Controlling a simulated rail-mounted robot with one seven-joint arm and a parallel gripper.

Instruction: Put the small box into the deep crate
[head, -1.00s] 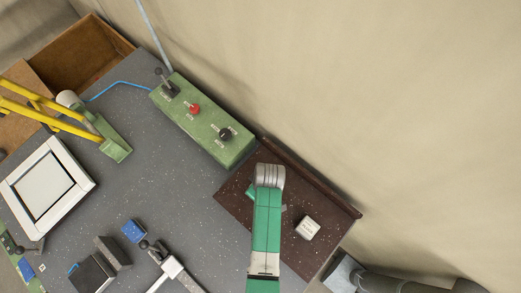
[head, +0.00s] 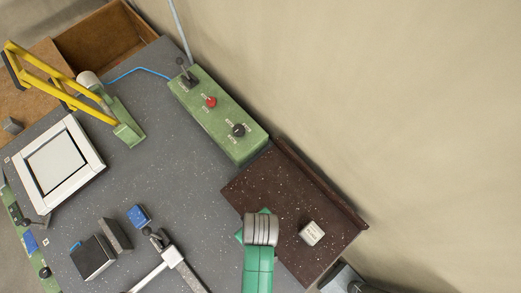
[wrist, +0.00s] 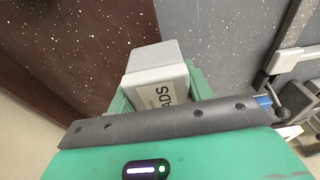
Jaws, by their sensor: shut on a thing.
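My gripper (wrist: 160,100) is shut on a small pale grey box (wrist: 158,84) with dark lettering, partly readable as "ADS". In the head view my gripper (head: 261,230) is over the border of the dark brown board and the grey bench, and my wrist hides the held box. A similar pale labelled box (head: 311,233) lies on the brown board, right of my gripper. A brown crate with tall walls (head: 72,45) stands beyond the bench at the upper left, far from my gripper. Its visible inside looks empty.
A green control box (head: 222,120) with knobs and a lever stands along the bench's far edge. A yellow lamp arm (head: 50,75) reaches near the crate. A white frame (head: 62,168), blue block (head: 139,216) and clamp (head: 172,255) are on the bench. Its middle is clear.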

